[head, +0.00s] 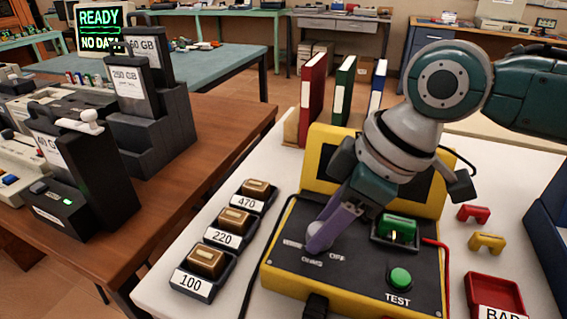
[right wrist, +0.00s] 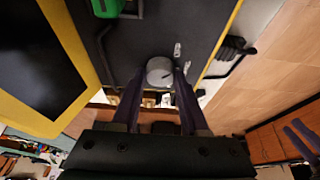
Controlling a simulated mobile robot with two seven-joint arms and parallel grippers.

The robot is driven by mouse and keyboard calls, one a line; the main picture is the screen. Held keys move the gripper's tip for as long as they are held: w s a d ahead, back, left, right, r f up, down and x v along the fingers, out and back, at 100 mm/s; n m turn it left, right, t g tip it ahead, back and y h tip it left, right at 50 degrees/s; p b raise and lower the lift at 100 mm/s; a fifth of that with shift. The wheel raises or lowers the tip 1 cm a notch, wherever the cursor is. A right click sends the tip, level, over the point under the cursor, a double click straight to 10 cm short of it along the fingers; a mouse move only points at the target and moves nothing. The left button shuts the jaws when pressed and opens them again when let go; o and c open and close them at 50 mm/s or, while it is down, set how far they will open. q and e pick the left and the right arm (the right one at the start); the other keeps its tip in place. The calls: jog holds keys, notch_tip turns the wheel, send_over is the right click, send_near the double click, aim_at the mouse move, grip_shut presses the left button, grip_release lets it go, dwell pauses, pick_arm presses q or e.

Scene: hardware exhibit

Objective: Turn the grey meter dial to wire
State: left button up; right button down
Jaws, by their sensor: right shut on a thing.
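The grey dial (head: 318,236) is a round knob on the dark top of the yellow meter (head: 270,279). My right gripper (head: 322,238) comes down from above, its purple fingers shut on the dial. In the right wrist view the dial (right wrist: 160,70) sits between the two fingertips. A small dark mark shows on its face. Labels are printed around it: OHMS below, OFF to the right and a word at the left too small to read surely. Two purple fingers at the right edge of the right wrist view look like my left gripper (right wrist: 301,138), spread apart and empty.
On the meter are a green part in a socket (head: 396,229) and a green TEST button (head: 400,277). Boxes marked 470, 220 and 100 (head: 206,262) stand at its left. A red BAD tray (head: 495,298) and red and yellow pieces lie at its right. Binders (head: 312,98) stand behind.

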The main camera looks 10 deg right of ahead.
jog(key=shift+r+m+p, duration=0.15)
jog(key=shift+m+p, duration=0.15)
jog(key=shift+p, duration=0.35)
jog(key=m+p, duration=0.2)
jog(key=p, duration=0.1)
jog(key=m+t+h+p, duration=0.1)
jog(key=m+p, duration=0.2)
jog(key=p, duration=0.1)
jog(key=shift+s+a+r+t+h+p, duration=0.1)
jog(key=shift+s+a+t+h+p, duration=0.1)
jog(key=shift+t+h+p, duration=0.1)
jog(key=m+h+p, duration=0.1)
jog(key=m+p, duration=0.1)
jog(key=m, duration=0.2)
jog(key=shift+a, duration=0.1)
jog(key=shift+f+m+h+p, duration=0.2)
jog(key=shift+m+h+p, duration=0.3)
jog(key=shift+m, duration=0.4)
jog(key=shift+a+f+m+h, duration=0.1)
jog(key=shift+m+h, duration=0.2)
jog(key=shift+m, duration=0.6)
jog(key=shift+m+h, duration=0.5)
jog(key=shift+m, duration=0.7)
jog(key=shift+w+m+h+b, duration=0.1)
jog(key=shift+m+h+b, duration=0.3)
jog(key=shift+m+b, duration=0.5)
jog(key=shift+m, duration=0.4)
